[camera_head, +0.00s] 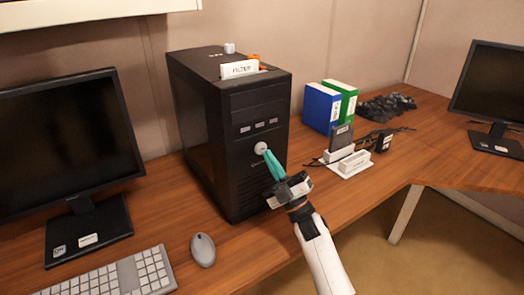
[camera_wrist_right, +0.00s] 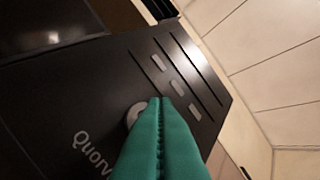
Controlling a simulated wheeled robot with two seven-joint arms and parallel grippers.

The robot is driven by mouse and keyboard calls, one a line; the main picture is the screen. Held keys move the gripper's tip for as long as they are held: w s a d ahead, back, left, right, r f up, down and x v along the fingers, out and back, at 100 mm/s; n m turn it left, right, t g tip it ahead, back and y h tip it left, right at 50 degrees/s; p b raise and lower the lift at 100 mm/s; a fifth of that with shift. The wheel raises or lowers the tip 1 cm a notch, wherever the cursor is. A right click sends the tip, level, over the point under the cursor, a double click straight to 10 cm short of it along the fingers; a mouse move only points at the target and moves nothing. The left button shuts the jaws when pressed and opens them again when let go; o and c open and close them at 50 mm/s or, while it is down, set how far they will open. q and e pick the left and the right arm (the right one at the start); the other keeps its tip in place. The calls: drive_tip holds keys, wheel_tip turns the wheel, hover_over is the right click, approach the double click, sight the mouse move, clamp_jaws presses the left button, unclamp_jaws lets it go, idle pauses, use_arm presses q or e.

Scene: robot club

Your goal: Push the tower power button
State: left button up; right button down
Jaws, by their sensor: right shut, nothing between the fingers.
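The black computer tower (camera_head: 236,180) stands upright on the wooden desk in the head view. Its round, light grey power button (camera_head: 260,147) is on the front face, below a row of small light slots. My right gripper (camera_head: 266,153) has its green fingers shut and empty, with the tips at or very near the button; I cannot tell whether they touch it. In the right wrist view, the closed green fingers (camera_wrist_right: 160,102) overlap the button (camera_wrist_right: 133,114) and hide part of it. The tower front (camera_wrist_right: 85,85) fills much of that view. My left gripper is not in view.
A monitor (camera_head: 62,140), a keyboard (camera_head: 115,278) and a mouse (camera_head: 203,250) are left of the tower. Blue and green binders (camera_head: 322,107) and a white dock (camera_head: 347,163) stand to the right. A "FILTER" piece (camera_head: 239,69) sits on the tower top.

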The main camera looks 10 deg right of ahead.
drive_tip(key=shift+w+a, duration=0.1)
drive_tip(key=shift+w, duration=0.25)
drive_tip(key=shift+w+b, duration=0.1)
drive_tip(key=shift+b, duration=0.25)
drive_tip(key=shift+w+f+b, duration=0.25)
drive_tip(key=shift+w+b, duration=0.15)
drive_tip(key=shift+b, duration=0.3)
idle(0.7)
drive_tip(key=shift+s+a+f+p, duration=0.1)
drive_tip(key=shift+s+p, duration=0.4)
drive_tip(key=shift+s, duration=0.35)
drive_tip(key=s+p, duration=0.1)
drive_tip(key=s, duration=0.1)
drive_tip(key=s+d+p, duration=0.2)
drive_tip(key=s, duration=0.1)
drive_tip(key=shift+s+r, duration=0.2)
drive_tip(key=shift+s, duration=0.1)
